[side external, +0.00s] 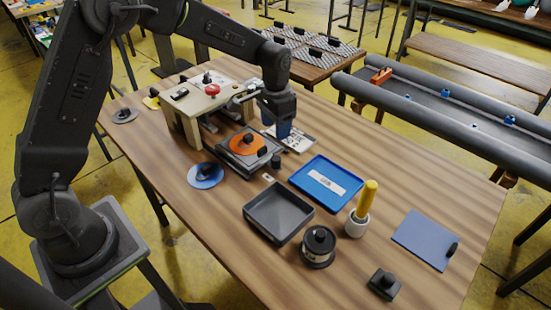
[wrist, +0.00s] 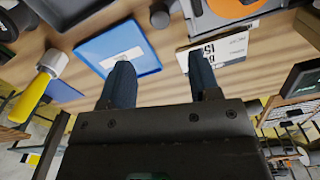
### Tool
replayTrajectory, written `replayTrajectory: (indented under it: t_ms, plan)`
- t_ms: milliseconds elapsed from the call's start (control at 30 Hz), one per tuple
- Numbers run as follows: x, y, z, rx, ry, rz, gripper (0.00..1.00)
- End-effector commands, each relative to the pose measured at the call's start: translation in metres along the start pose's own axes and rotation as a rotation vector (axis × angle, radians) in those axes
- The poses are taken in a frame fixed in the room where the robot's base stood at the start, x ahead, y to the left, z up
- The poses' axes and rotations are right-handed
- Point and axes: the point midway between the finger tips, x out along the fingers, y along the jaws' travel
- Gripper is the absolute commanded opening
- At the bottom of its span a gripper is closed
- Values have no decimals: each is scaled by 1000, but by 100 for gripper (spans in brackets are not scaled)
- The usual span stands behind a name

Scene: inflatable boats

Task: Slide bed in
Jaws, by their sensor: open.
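The bed (side external: 238,165) is a dark flat slide sticking out from the front of a wooden press frame (side external: 185,122). An orange disc (side external: 243,144) with a dark knob lies on it. A small dark knob (side external: 276,161) stands at its near right end. In the wrist view, part of the grey bed (wrist: 210,25) shows at the top edge, with the orange disc beside it. My gripper (side external: 283,131) is open and empty, pointing down just right of the bed, by a printed card (wrist: 217,48). In the wrist view, the gripper (wrist: 161,75) has its fingers apart.
A blue tray (side external: 325,184), grey tray (side external: 279,212), yellow-handled tool in a white cup (side external: 357,222) and black round container (side external: 318,246) stand in front. A blue disc (side external: 205,175) lies left of the bed. A blue sheet (side external: 425,238) lies right. Bare wood separates them.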

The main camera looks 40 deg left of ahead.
Motion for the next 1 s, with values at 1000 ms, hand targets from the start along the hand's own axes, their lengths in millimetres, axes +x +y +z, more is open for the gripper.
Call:
replayTrajectory:
  t_ms: [1000]
  plan:
    - [118, 0, 1, -1, -1, 0, 57]
